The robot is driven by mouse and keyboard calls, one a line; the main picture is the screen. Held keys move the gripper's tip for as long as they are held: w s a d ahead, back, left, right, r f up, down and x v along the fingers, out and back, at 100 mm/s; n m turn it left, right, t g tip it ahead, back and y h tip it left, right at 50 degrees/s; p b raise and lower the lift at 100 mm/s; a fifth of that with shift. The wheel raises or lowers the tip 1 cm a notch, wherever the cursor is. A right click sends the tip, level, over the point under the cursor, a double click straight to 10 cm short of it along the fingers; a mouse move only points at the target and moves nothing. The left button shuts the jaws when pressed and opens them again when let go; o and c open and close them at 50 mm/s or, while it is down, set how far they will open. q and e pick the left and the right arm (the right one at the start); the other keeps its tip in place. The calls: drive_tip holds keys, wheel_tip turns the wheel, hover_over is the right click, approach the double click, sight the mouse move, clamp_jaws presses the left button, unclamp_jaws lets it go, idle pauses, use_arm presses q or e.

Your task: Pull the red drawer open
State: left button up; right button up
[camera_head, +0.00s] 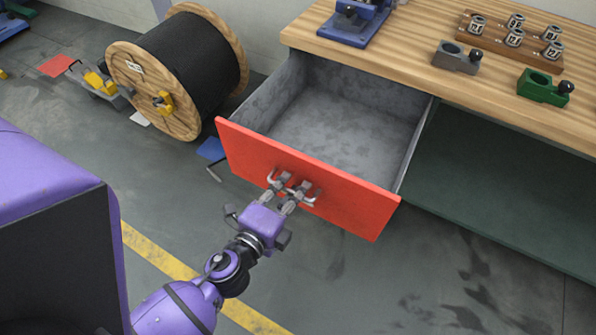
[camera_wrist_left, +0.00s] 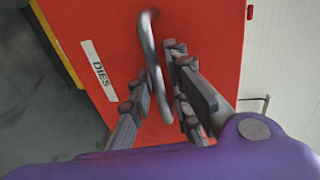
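The red drawer (camera_head: 330,190) stands pulled well out from under the wooden workbench, and its grey inside is empty. A metal bar handle (camera_head: 312,199) is on its front; it also shows in the left wrist view (camera_wrist_left: 150,50) beside a white label reading "DIES" (camera_wrist_left: 98,70). My left gripper (camera_head: 287,184) is at the handle. In the left wrist view its fingers (camera_wrist_left: 160,92) are spread on either side of the bar, with a gap showing, so it looks open around the handle. My right gripper is not in view.
The workbench top (camera_head: 420,90) carries a blue fixture (camera_head: 352,22), a grey block (camera_head: 456,57), a green block (camera_head: 543,88) and a wooden rack (camera_head: 490,40) with metal parts. A black cable spool (camera_head: 185,70) stands at the left. The floor before the drawer is clear.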

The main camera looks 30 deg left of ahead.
use_arm(q)
drive_tip(key=shift+s, duration=0.15)
drive_tip(key=v, duration=1.1)
drive_tip(key=shift+s, duration=0.4)
